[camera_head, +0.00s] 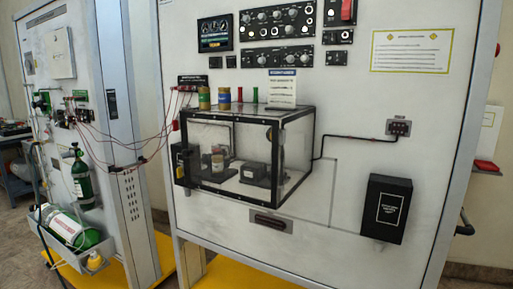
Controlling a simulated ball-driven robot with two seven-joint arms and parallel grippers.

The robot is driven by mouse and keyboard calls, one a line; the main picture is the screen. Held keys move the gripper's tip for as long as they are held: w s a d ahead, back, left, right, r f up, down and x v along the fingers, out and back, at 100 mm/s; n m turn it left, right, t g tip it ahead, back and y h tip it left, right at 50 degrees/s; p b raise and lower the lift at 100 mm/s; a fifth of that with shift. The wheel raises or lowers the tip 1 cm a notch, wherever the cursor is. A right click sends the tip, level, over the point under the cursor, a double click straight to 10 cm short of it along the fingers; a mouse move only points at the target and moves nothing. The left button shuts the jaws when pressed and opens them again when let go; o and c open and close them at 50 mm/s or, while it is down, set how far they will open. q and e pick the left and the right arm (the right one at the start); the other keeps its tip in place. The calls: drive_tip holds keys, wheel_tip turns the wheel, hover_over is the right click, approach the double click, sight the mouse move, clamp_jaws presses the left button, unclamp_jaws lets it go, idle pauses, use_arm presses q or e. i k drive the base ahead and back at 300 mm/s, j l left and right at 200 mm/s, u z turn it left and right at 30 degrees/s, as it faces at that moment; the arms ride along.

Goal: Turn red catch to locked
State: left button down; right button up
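I cannot tell for certain which red part is the catch. A small red part (175,126) shows at the upper left corner of the clear box (293,185) with black edges. A red rocker-like piece (347,10) sits in a black plate at the top of the panel. Another red piece (487,166) sticks out beyond the panel's right edge. Their locked or unlocked state is too small to read. Neither of my grippers is in view.
The white panel (345,110) carries black control plates (277,57) and a black box (387,208) at lower right. Jars (204,98) stand on the clear box. At left, another panel holds green cylinders (82,180) and red cables. A yellow base (240,273) lies below.

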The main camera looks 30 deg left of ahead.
sight(175, 123)
drive_tip(key=u, duration=1.35)
